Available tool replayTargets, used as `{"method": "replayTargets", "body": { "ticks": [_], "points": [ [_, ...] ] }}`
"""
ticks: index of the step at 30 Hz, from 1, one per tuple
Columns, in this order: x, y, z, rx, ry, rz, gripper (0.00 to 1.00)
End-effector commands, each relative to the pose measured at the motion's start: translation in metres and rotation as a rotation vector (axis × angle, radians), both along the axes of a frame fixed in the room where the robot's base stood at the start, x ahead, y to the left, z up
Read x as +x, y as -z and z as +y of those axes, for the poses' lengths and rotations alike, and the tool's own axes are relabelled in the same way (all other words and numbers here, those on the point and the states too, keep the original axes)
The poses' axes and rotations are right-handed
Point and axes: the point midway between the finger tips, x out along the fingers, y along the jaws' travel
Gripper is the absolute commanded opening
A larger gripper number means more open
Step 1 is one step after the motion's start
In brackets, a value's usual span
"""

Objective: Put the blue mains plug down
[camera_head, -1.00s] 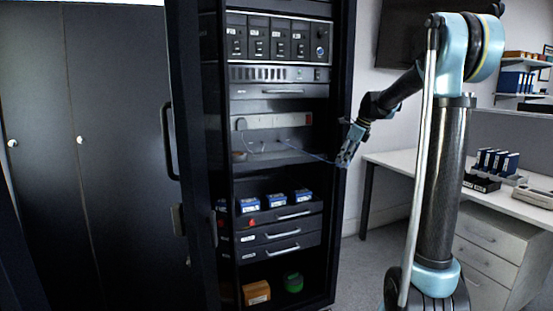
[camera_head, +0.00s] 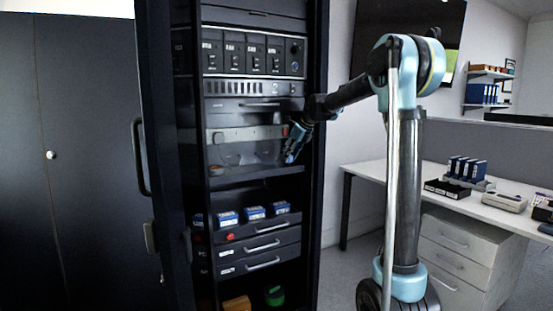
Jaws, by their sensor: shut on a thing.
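My gripper (camera_head: 290,158) is at the right side of the open rack, in front of the shelf bay below the grey drawer. It is shut, pointing down, with its tips a little above the shelf (camera_head: 240,174). The blue mains plug is between its fingers, too small and too covered to make out clearly. Thin cable loops (camera_head: 232,158) show faintly below the strip.
Below the shelf are blue-labelled boxes (camera_head: 254,212) and drawers with handles (camera_head: 262,246). The open rack door (camera_head: 158,120) stands at left. A white desk (camera_head: 400,176) with blue binders (camera_head: 466,168) is at right. The shelf's middle looks mostly clear.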

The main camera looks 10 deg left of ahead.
Motion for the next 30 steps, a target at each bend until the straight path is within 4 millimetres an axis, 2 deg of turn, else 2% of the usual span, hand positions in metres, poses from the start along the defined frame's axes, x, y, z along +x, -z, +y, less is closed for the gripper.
{"method": "replayTargets", "body": {
  "ticks": [3,13,20,24,30],
  "points": [
    [0.01,0.0,0.017,0.0,-0.001,0.0,0.15],
    [0.022,0.0,0.035,0.001,-0.001,0.0,0.15],
    [0.04,0.001,0.063,0.0,-0.001,0.0,0.15],
    [0.039,0.015,0.06,0.0,0.001,0.0,0.15],
    [0.039,0.015,0.06,0.0,0.0,0.0,0.15]
  ]
}}
